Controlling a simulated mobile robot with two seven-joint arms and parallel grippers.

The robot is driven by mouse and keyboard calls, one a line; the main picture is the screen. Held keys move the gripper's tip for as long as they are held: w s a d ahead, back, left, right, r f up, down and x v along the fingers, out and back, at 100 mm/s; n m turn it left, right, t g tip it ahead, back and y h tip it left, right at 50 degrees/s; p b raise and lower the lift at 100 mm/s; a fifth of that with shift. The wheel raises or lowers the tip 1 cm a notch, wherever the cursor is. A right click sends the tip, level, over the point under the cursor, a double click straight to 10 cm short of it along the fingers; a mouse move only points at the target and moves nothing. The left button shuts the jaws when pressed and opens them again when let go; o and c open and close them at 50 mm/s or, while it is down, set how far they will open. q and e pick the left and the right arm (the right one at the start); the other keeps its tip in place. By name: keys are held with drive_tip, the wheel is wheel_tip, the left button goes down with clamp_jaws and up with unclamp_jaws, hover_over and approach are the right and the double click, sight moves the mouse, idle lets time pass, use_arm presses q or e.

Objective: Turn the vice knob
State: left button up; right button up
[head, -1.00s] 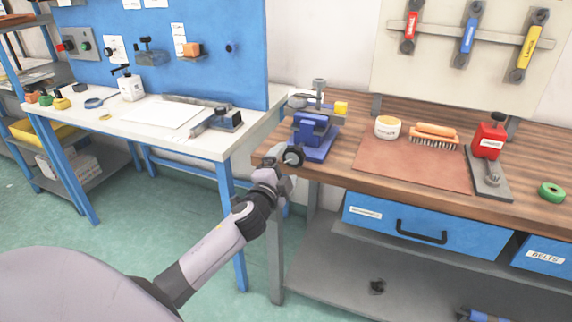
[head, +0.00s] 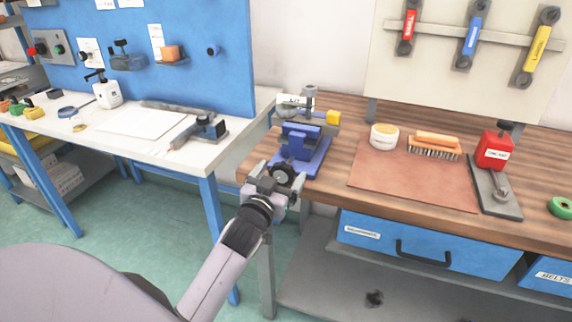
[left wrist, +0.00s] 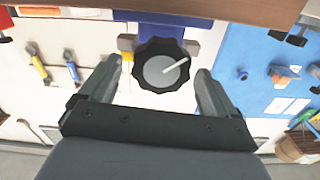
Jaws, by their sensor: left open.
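The blue vice (head: 301,148) stands on the left front corner of the wooden workbench. Its round black knob (head: 283,175) faces out over the bench's front edge. In the left wrist view the knob (left wrist: 161,67) has a scalloped rim and a grey face with a white pointer line aimed to the upper right. My left gripper (head: 276,178) is at the knob. In the left wrist view its two fingers are open, one on each side of the knob, with gaps visible between fingers and rim. My right gripper is not in view.
A leather mat (head: 410,182), a white tub (head: 384,136), an orange brush (head: 433,146) and a red-topped tool (head: 495,150) are on the workbench to the right. A blue drawer (head: 425,245) sits below. A white table (head: 110,150) stands to the left.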

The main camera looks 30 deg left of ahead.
use_arm(q)
drive_tip(key=shift+x, duration=2)
drive_tip(key=c, duration=1)
drive_tip(key=shift+o, duration=0.2)
